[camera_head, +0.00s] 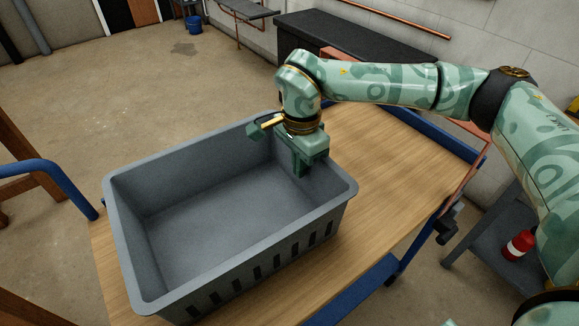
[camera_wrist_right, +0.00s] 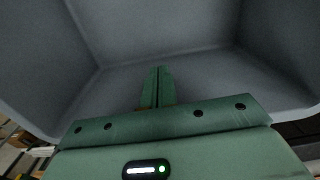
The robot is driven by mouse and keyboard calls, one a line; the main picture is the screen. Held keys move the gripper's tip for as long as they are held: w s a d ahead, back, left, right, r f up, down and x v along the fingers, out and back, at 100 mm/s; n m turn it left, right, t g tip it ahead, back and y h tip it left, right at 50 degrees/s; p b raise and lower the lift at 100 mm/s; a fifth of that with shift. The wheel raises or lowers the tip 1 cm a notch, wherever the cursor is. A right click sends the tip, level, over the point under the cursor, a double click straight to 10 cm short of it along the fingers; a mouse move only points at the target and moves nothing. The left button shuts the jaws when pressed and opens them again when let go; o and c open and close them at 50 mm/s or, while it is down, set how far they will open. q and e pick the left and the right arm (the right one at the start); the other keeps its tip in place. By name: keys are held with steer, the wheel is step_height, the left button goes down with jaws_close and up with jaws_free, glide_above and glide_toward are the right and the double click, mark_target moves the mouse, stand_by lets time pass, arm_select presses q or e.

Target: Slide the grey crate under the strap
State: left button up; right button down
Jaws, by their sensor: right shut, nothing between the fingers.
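The grey crate (camera_head: 235,270) is a large, empty, open-topped box with slots along its near side. It sits on the wooden top of a bench (camera_head: 385,165), set at an angle. My right gripper (camera_head: 302,172) reaches down into the crate at its far right corner, close to the end wall. Its fingers are together with nothing between them. In the right wrist view the shut fingers (camera_wrist_right: 158,75) point into the grey crate interior (camera_wrist_right: 150,30); I cannot tell if they touch the wall. A thin copper-coloured band (camera_head: 462,187) at the bench's right end may be the strap. My left gripper is out of view.
Bare wood lies right of the crate. A blue rail (camera_head: 455,143) runs along the bench's far right edge, and a blue handle (camera_head: 45,168) is at left. A dark cabinet (camera_head: 350,40) stands behind. A red canister (camera_head: 517,246) sits on a grey shelf.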

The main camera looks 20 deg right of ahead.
steer(key=shift+d, duration=0.1)
